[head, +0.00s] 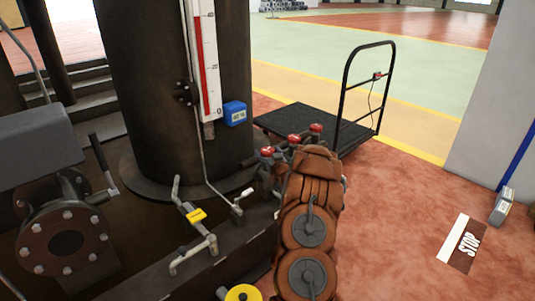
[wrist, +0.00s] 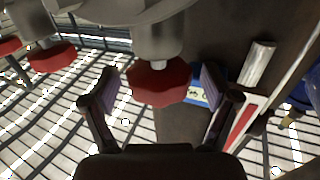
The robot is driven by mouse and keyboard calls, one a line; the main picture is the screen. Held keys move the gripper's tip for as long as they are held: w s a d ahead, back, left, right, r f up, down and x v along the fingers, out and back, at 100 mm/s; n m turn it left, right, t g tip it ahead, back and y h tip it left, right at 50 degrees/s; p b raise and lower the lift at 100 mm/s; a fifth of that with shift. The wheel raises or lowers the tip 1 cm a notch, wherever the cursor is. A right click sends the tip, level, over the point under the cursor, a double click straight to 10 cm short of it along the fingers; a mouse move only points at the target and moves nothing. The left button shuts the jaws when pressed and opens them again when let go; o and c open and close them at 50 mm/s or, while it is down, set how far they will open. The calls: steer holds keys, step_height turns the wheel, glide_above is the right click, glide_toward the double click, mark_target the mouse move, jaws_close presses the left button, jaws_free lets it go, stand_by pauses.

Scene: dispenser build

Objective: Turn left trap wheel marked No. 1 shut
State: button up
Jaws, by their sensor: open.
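Three red trap wheels stand in a row in the head view: a left one (head: 266,152), a middle one (head: 294,139) and a right one (head: 316,127). In the wrist view a red wheel (wrist: 158,83) under a grey stem lies between the fingers of my gripper (wrist: 157,76). The fingers are open, with a gap on each side of the wheel, the right gap smaller. Two more red wheels (wrist: 51,57) (wrist: 9,46) show at the left there. I cannot read any No. 1 mark. My arm hides the gripper in the head view.
A large dark column (head: 180,90) carries a red-white gauge (head: 206,60) and a blue box (head: 235,113). A black trolley (head: 305,120) stands behind the wheels.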

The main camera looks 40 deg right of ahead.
steer(key=shift+w+d, duration=0.1)
steer(key=shift+w, duration=0.2)
steer(key=c, duration=1.2)
